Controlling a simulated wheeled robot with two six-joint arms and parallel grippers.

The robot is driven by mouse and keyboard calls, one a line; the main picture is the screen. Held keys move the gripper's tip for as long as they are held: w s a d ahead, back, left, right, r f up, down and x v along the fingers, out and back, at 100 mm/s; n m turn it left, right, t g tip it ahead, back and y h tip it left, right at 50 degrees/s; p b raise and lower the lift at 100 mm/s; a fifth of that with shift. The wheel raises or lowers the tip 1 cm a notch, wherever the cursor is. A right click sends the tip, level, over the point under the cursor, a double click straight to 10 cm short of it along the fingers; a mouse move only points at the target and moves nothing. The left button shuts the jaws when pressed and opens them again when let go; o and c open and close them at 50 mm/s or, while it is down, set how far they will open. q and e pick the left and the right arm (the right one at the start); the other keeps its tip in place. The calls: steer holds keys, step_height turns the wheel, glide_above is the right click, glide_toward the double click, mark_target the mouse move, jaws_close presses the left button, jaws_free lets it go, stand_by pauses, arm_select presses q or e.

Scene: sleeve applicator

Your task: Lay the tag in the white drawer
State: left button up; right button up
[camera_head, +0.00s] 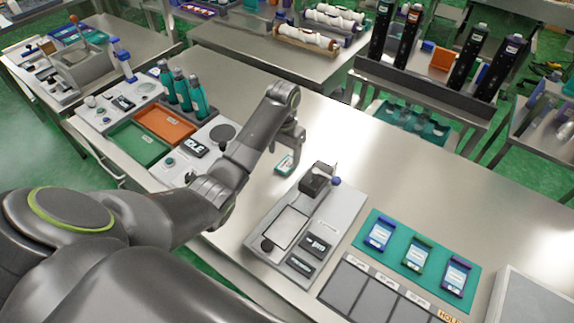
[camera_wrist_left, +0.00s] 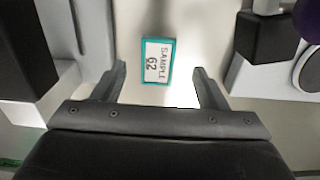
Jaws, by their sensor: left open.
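The tag is a small white card with a teal border. In the head view the tag (camera_head: 285,165) is just below my left gripper (camera_head: 294,146). In the left wrist view the tag (camera_wrist_left: 157,62) reads "SAMPLE 62" and shows between the open fingertips of my left gripper (camera_wrist_left: 159,72), with a gap on each side. No finger touches it. It appears to lie on the bare steel table (camera_head: 330,130). A pale tray (camera_head: 530,300) is cut off at the lower right; I cannot tell whether it is the white drawer. My right gripper is out of view.
A grey device (camera_head: 330,210) with a dark block and blue knob stands right of the tag. To the left are a panel with a green tray (camera_head: 138,143), an orange tray (camera_head: 165,122) and teal bottles (camera_head: 185,92). A teal mat (camera_head: 395,260) holds cards.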

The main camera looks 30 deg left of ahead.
mark_target(285, 165)
arm_select(q)
steer(key=shift+d+f+p, duration=0.15)
steer(key=shift+f+p, duration=0.2)
steer(key=shift+f, duration=1.85)
steer(key=c, duration=1.2)
